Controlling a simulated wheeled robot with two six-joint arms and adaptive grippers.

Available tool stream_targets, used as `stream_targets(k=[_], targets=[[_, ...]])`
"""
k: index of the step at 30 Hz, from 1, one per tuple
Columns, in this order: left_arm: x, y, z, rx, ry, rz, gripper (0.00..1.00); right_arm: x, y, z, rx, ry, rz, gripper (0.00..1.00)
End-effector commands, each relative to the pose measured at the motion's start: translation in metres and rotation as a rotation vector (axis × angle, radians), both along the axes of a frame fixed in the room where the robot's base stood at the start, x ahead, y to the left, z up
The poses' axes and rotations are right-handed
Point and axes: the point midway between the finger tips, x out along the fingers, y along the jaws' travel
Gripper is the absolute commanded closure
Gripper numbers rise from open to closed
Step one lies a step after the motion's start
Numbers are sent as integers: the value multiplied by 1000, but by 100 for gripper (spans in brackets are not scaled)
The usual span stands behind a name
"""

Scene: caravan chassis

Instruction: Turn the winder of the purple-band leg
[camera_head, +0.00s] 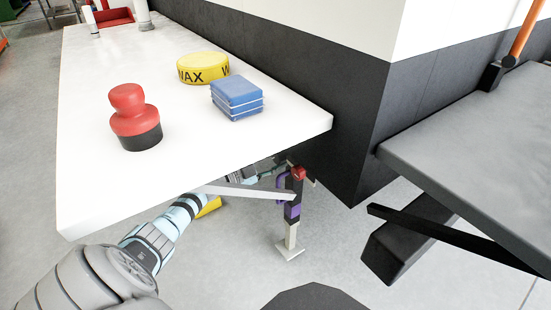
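The purple-band leg (292,212) stands under the far right end of the white worktop, a dark upright with a purple band and a pale foot on the floor. A red part (299,174) is at its top. A purple, handle-like part (281,184) is on its left side; it may be the winder. My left arm reaches in from the lower left under the worktop. My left gripper (281,167) is close to the leg's top, small and partly hidden by the worktop, so its fingers and any contact cannot be made out. My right gripper is not in view.
On the white worktop (200,135) are a red-and-black suction cup (134,118), a yellow wax tin (203,68) and a blue block (237,98). A pale brace (240,190) crosses near my arm. The dark caravan wall (340,100) is behind; a grey platform (475,150) is right.

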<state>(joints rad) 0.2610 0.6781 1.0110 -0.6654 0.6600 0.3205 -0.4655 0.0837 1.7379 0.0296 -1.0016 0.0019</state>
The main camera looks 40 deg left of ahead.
Motion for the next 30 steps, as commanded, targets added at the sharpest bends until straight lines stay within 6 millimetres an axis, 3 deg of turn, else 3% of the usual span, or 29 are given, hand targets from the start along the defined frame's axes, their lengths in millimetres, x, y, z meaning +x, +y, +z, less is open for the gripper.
stream_targets(k=[9,23,24,27,30], targets=[[-1,0,-2,108,-27,-1,86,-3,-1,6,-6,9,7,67],[-1,0,-3,124,-31,-2,86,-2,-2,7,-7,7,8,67],[-1,0,-3,123,-31,-2,57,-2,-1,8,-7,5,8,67],[-1,0,-2,123,-31,-2,41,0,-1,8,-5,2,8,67],[-1,0,-2,123,-33,-1,38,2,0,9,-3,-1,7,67]])
